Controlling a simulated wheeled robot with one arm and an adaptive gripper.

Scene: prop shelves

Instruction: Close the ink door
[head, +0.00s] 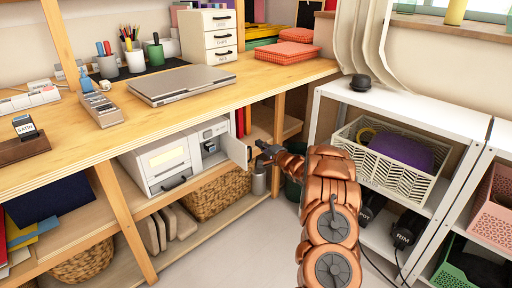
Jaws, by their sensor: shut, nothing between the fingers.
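The ink door (238,150) is a small white panel at the right end of a white printer-like machine (160,164) on the shelf under the wooden worktop. It stands open, swung out toward me, and the compartment beside it (209,147) shows a dark inside. My gripper (260,153) is dark and small in the head view, just right of the door. It is shut and empty. I cannot tell whether it touches the door.
The wooden worktop (145,115) overhangs the machine. A wicker basket (214,191) sits on the shelf below. A metal bottle (260,180) stands under my gripper. A white shelf unit (405,112) with a basket stands right of my arm. The floor between is clear.

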